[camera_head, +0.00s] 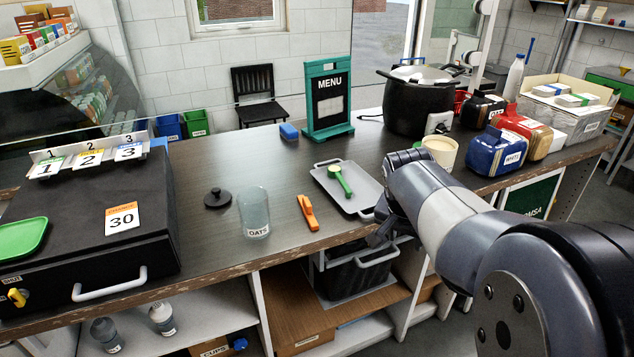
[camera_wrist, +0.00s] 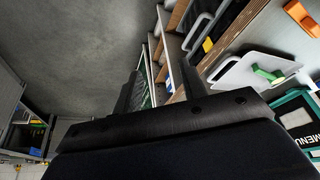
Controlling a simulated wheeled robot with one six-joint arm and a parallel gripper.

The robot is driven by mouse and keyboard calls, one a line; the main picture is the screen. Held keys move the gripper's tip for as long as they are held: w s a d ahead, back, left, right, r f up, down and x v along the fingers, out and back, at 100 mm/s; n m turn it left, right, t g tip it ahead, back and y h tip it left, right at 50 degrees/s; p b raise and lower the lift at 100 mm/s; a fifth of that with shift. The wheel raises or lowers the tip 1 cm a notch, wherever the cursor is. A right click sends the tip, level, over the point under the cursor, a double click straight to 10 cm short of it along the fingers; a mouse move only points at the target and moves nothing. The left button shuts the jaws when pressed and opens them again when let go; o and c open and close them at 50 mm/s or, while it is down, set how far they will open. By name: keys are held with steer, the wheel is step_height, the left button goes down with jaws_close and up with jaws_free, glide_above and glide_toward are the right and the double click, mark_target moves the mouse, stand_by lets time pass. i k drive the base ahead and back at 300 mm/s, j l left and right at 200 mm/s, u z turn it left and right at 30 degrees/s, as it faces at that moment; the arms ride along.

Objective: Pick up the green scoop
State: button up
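The green scoop (camera_head: 341,180) lies on a light grey tray (camera_head: 362,195) on the counter, its round pale bowl toward the back and its green handle toward the front. It also shows in the wrist view (camera_wrist: 268,75) at the right, on the tray (camera_wrist: 243,72). My gripper (camera_head: 383,228) is at the counter's front edge, right of and nearer than the tray, apart from the scoop. In the wrist view my gripper (camera_wrist: 160,88) has its two fingers apart with nothing between them. My arm hides part of the counter to the right.
A black pot (camera_head: 418,100), cream cup (camera_head: 440,151) and several packets are right. Below is a black bin (camera_head: 358,272).

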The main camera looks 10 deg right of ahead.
mark_target(340, 181)
steer(key=i+l+u, duration=0.2)
steer(key=u, duration=0.3)
steer(key=i+l+u, duration=0.15)
steer(key=l+u, duration=0.8)
steer(key=i+l, duration=0.1)
steer(key=l, duration=0.55)
steer(key=l+u, duration=0.15)
steer(key=l, duration=0.55)
steer(key=i, duration=0.05)
